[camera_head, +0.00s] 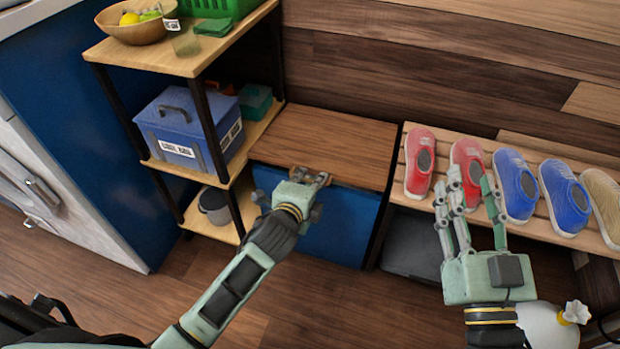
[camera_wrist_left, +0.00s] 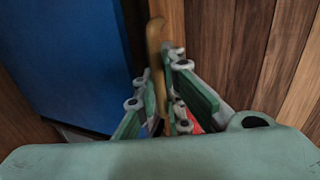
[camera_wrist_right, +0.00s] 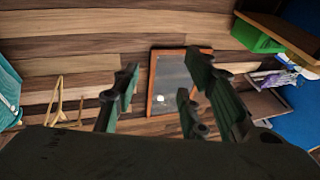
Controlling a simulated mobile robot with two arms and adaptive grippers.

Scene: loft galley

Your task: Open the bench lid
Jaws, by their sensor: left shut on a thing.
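The bench is a blue box (camera_head: 335,228) with a brown wooden lid (camera_head: 330,140), standing between the shelf and the shoe rack. The lid looks down flat on the box in the head view. My left gripper (camera_head: 310,178) is at the lid's front edge and shut on the wooden lid handle. The handle (camera_wrist_left: 155,50) also shows between its fingers in the left wrist view, beside the blue front panel. My right gripper (camera_head: 470,190) is open and empty, raised in front of the shoe rack. Its spread fingers show in the right wrist view with nothing between them.
A shelf (camera_head: 170,62) on the left holds a blue lidded box (camera_head: 190,125), a fruit bowl (camera_head: 135,22), a green basket (camera_head: 222,8) and a grey pot (camera_head: 214,205). A slatted rack (camera_head: 510,215) with several shoes stands to the right. Wooden floor in front is partly clear.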

